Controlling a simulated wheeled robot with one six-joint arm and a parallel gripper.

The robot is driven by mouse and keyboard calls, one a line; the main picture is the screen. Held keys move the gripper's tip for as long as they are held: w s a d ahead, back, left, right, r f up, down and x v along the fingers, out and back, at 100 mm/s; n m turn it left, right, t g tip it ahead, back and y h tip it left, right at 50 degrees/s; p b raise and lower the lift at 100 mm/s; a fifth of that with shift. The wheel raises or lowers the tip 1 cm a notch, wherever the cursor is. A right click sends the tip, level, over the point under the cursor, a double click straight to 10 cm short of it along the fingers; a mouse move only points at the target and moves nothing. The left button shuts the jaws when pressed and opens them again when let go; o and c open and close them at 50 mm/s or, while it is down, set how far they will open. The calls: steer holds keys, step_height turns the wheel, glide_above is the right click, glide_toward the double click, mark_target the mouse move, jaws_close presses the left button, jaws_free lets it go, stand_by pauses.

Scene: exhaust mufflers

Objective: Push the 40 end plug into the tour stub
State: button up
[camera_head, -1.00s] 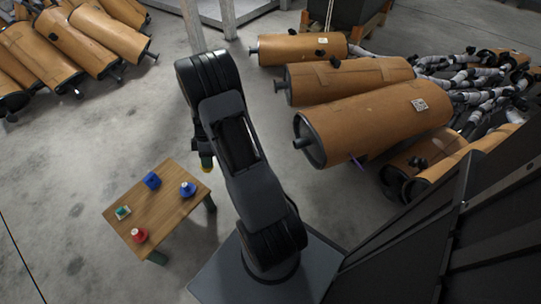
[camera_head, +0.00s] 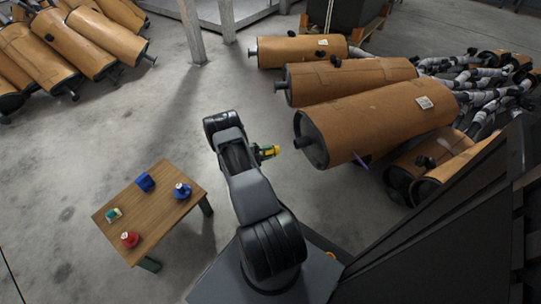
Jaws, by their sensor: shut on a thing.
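The plug points right, toward the near muffler. That muffler (camera_head: 375,122) is a large brown cylinder with a dark end cap. A short dark stub (camera_head: 304,141) sticks out of its left end, and I take this as the tour stub. The plug appears a short gap left of the stub, apart from it. The stub's opening is too small to make out.
A small wooden table (camera_head: 152,218) stands at left with a blue block (camera_head: 145,182), a blue piece (camera_head: 182,191), a red piece (camera_head: 129,240) and a green piece (camera_head: 113,215). More mufflers (camera_head: 350,80) lie behind and at far left. Bare floor lies between.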

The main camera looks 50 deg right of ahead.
steer(key=shift+s+d+f+n+h, duration=0.35)
steer(key=shift+d+f+h, duration=0.25)
steer(key=shift+d+f, duration=0.1)
steer(key=shift+b, duration=0.35)
steer(key=shift+w+f+b, duration=0.15)
steer(key=shift+b, duration=0.2)
steer(key=shift+s+d, duration=0.2)
steer(key=shift+d, duration=0.1)
steer(key=shift+x, duration=2.55)
steer(key=shift+b, duration=0.55)
steer(key=shift+b+x, duration=0.35)
steer(key=shift+x, duration=1.1)
